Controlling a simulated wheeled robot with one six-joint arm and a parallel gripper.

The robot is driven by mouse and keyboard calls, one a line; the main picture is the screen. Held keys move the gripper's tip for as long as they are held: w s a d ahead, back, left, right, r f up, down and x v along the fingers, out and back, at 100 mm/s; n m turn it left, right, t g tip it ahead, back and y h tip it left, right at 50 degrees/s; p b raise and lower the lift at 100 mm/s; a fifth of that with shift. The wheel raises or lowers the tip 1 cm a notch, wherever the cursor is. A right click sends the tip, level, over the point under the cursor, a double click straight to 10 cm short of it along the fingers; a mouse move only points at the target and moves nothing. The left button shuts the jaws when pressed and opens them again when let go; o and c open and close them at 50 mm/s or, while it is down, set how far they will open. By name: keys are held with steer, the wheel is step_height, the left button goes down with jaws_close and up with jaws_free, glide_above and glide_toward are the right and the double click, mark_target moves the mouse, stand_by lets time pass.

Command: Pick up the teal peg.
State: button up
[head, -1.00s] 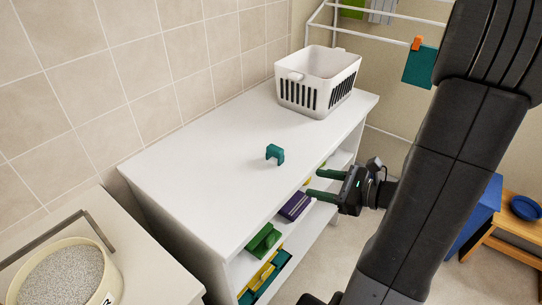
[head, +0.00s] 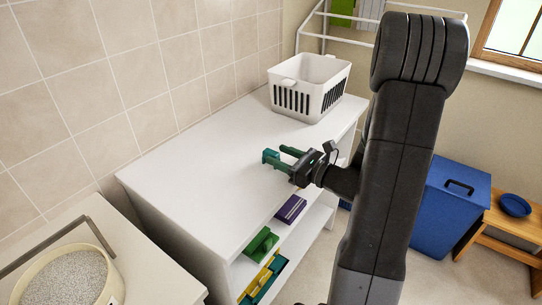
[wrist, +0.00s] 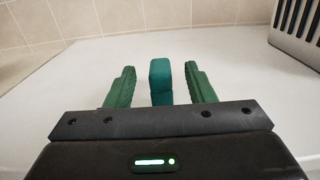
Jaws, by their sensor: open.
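The teal peg (head: 270,157) stands on the white top of the shelf unit (head: 200,190). The peg's lower part is hidden by the gripper body in the wrist view.
A white basket (head: 308,88) stands at the back right of the top. A tiled wall (head: 150,70) runs along the far side. Green and purple items lie on the shelves below. The left part of the top is clear.

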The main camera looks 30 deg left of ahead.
mark_target(266, 149)
steer(key=a, duration=0.5)
steer(key=shift+w+a+p, duration=0.25)
steer(key=shift+a+p, duration=0.05)
steer(key=c, duration=1)
steer(key=shift+c, duration=0.2)
steer(key=shift+r, duration=0.1)
